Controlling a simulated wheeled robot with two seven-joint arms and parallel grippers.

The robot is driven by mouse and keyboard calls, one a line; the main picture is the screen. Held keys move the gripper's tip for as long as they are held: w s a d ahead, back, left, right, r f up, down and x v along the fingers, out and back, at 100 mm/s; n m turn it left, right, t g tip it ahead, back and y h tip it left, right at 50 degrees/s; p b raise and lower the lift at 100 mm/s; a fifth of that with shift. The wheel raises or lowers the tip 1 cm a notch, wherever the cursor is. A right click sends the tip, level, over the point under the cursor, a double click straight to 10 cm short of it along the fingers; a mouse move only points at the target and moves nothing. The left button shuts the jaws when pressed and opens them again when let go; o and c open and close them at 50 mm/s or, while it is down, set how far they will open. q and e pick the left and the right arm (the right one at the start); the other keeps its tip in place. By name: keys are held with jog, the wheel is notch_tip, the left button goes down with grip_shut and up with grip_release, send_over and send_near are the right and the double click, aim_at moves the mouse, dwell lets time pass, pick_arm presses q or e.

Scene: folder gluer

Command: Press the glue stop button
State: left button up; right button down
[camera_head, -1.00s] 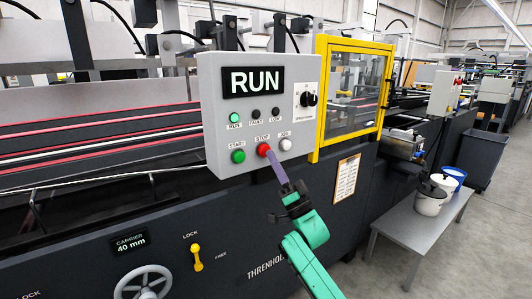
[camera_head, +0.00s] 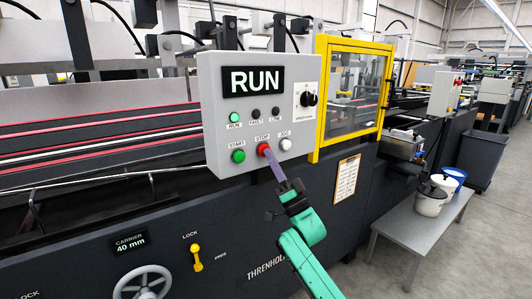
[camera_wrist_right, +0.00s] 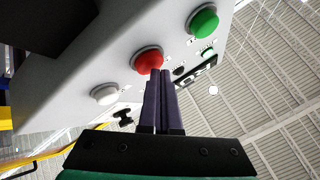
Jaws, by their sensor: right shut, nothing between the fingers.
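A grey control panel (camera_head: 212,120) carries a display (camera_head: 254,81) reading RUN and a lit green lamp (camera_head: 235,117). Its red button (camera_head: 263,148) is labelled STOP; no glue label is legible on it. My right gripper (camera_head: 269,157) is shut and empty, its purple fingers pointing up at this button. In the right wrist view the fingertips (camera_wrist_right: 160,73) overlap the lower edge of the red button (camera_wrist_right: 148,59). They look in contact or nearly so; I cannot tell whether the button is pushed in. My left gripper is not in view.
A green START button (camera_head: 238,156) sits left of the red one and a white JOG button (camera_head: 285,144) right of it. A black selector knob (camera_head: 309,100) is above right. A yellow-framed guard (camera_head: 318,90) stands beside the panel. A grey bench (camera_head: 408,232) holds pots.

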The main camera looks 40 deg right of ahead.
jog(key=shift+w, duration=0.15)
dwell(0.5)
jog(key=shift+s+p, duration=0.45)
jog(key=shift+s, duration=0.45)
jog(key=s+p, duration=0.2)
jog(key=s, duration=0.3)
jog(key=shift+a, duration=0.1)
dwell(0.4)
